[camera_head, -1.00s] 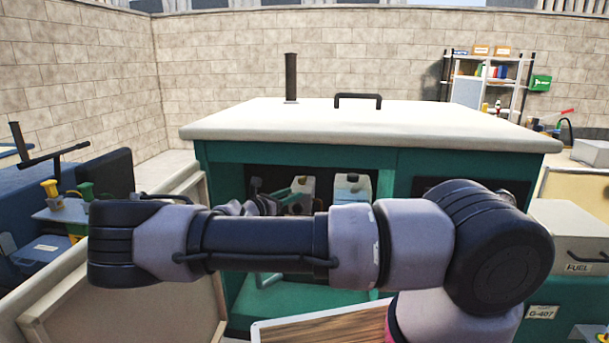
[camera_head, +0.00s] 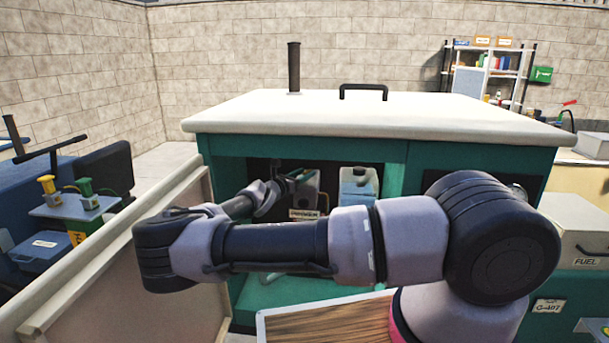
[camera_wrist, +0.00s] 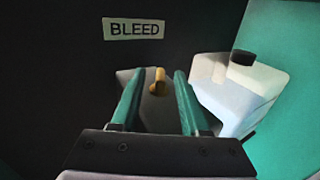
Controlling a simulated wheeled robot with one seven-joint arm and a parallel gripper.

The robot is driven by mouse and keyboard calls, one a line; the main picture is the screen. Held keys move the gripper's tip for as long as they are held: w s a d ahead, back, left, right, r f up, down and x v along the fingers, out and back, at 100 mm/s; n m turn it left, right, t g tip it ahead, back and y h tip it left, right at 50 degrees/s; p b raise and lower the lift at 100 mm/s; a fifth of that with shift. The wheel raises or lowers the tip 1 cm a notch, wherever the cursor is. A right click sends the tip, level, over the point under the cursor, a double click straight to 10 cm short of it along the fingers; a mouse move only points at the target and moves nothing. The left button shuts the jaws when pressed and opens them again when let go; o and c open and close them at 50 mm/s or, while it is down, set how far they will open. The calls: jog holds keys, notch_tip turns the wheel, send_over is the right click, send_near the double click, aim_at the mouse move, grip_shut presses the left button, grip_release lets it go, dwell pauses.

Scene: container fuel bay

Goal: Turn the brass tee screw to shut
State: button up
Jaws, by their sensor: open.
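The brass tee screw (camera_wrist: 158,80) shows in the wrist view as a small yellow piece on a grey block (camera_wrist: 150,108), under a label (camera_wrist: 134,29) reading BLEED. My gripper (camera_wrist: 153,78) is open, its two green fingers to the left and right of the screw in the picture. I cannot tell how far the fingertips are from the screw in depth. In the head view my arm reaches into the dark opening of the green cabinet (camera_head: 410,165). The screw cannot be made out there.
A white jug with a dark cap (camera_wrist: 240,90) stands right of the fingers; it also shows in the head view (camera_head: 358,187). The cabinet's pale top (camera_head: 400,112) overhangs the opening. An open door panel (camera_head: 130,270) stands at the left.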

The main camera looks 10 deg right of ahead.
jog(key=shift+w+d, duration=0.15)
jog(key=shift+c, duration=0.3)
grip_shut()
jog(key=shift+w+m+g+h, duration=0.15)
jog(key=shift+m+g+h, duration=0.9)
jog(key=shift+g, duration=0.45)
jog(key=shift+w+m+g+h, duration=0.1)
jog(key=shift+m+g+h, duration=0.75)
jog(key=shift+m+g, duration=0.55)
